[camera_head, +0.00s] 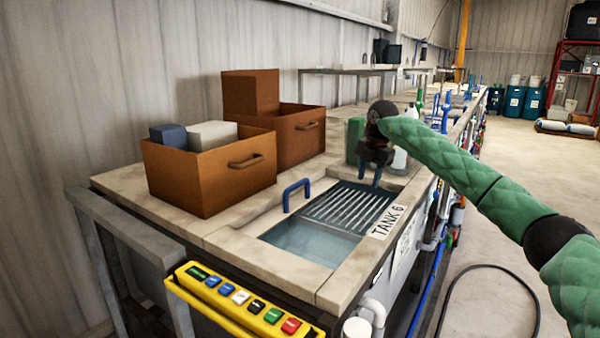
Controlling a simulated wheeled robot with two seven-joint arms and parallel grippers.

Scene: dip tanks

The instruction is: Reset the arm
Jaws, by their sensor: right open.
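My right arm, in a green quilted sleeve, comes in from the right in the head view. Its dark right gripper (376,166) points down over the far right end of the tank marked TANK 6 (388,222). It is open, and I see nothing held in it. Whether its fingertips touch the tank's slatted grey rack (350,205) or hang above it is hard to tell. A blue handle (297,195) stands at the rack's left side. My left gripper is not in view.
Two brown bins (210,175) (300,135) stand on the bench behind the tank. A yellow button panel (240,300) runs along the near edge. A green container (354,140) and bottles stand close behind my gripper. Open floor (540,180) lies to the right.

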